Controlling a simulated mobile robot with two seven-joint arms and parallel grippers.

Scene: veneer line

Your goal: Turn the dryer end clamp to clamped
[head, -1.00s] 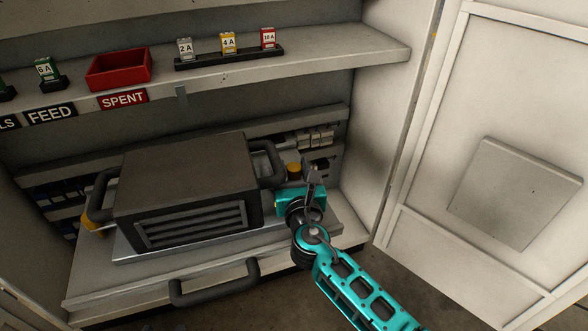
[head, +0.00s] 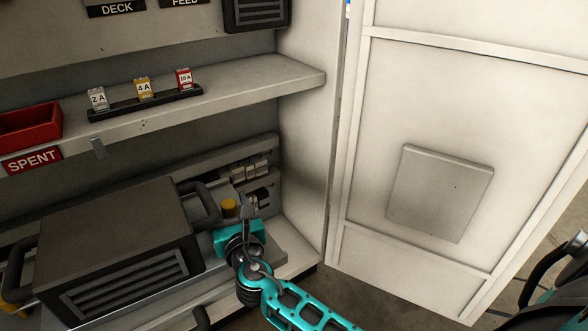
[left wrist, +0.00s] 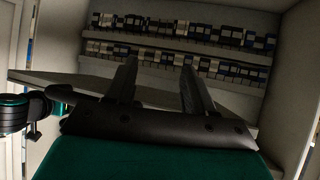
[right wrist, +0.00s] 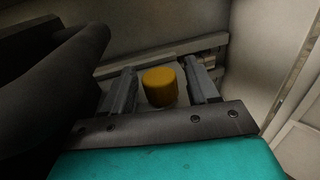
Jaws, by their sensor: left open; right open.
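A dark box-shaped unit (head: 110,230) with a slatted front and side handles sits on the low shelf. A yellow round knob (head: 229,207) stands at its right end and looks like the clamp; no label on it is readable. In the right wrist view the knob (right wrist: 160,87) appears between the fingers of my open right gripper (right wrist: 163,85), with gaps on both sides. In the head view my right gripper (head: 247,205) is just right of the knob; contact is not visible. My left gripper (left wrist: 158,80) is open and empty, facing shelves of small parts.
A second yellow part (head: 14,300) shows at the unit's left end. The unit's right handle (head: 203,200) is close beside my right gripper. Above, a shelf (head: 230,88) carries a red SPENT bin (head: 30,126) and a fuse rack (head: 145,103). A cabinet door (head: 385,110) stands open at right.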

